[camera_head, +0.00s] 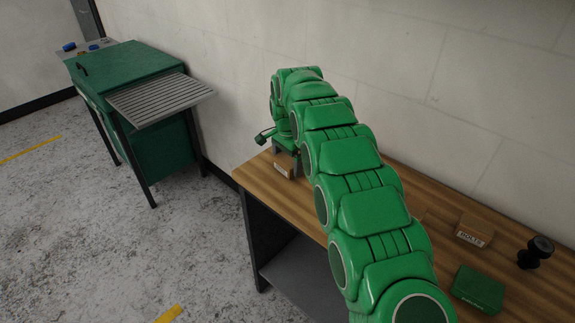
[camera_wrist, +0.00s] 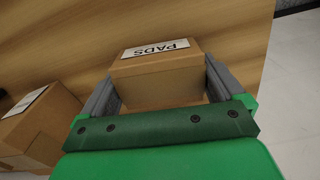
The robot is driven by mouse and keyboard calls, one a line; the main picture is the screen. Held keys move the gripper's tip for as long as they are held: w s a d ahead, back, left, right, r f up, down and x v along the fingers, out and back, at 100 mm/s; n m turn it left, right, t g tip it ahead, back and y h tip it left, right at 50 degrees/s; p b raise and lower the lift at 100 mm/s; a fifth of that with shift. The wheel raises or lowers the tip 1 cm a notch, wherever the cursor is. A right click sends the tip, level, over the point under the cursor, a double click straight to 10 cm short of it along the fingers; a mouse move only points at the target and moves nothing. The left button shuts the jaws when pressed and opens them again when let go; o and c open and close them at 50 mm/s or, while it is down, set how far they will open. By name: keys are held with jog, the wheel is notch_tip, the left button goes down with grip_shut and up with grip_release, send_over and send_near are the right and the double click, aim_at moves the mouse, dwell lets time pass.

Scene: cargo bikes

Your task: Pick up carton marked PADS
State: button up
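The carton marked PADS (camera_wrist: 158,86) is a small brown box with a white label on top. In the wrist view it lies between the two grey fingers of my gripper (camera_wrist: 162,92), one finger along each side. Any gap between fingers and carton is too small to judge, so I cannot tell whether they grip it. In the head view the carton (camera_head: 284,171) is at the left end of the wooden bench, under my gripper (camera_head: 286,158). It appears to be on or just above the bench top. My arm hides part of the bench.
Another labelled carton (camera_wrist: 42,125) is at the left in the wrist view. On the bench (camera_head: 262,188) are a BOLTS carton (camera_head: 474,232), a green box (camera_head: 478,289) and a black stamp-like object (camera_head: 535,252). A green cabinet (camera_head: 150,130) stands left; a wall runs behind.

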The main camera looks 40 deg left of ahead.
aim_at(288, 159)
jog(key=c, duration=0.6)
jog(key=shift+o, duration=0.2)
jog(key=shift+r, duration=0.1)
jog(key=shift+r, duration=1.45)
jog(key=shift+s+d+r, duration=0.3)
jog(key=shift+d+r, duration=0.1)
jog(key=shift+r, duration=0.3)
jog(key=s+d+r, duration=0.7)
jog(key=d+r, duration=0.1)
jog(key=d, duration=0.2)
jog(key=shift+s+d+r, duration=0.2)
jog(key=shift+s+r, duration=0.05)
jog(key=shift+s, duration=0.15)
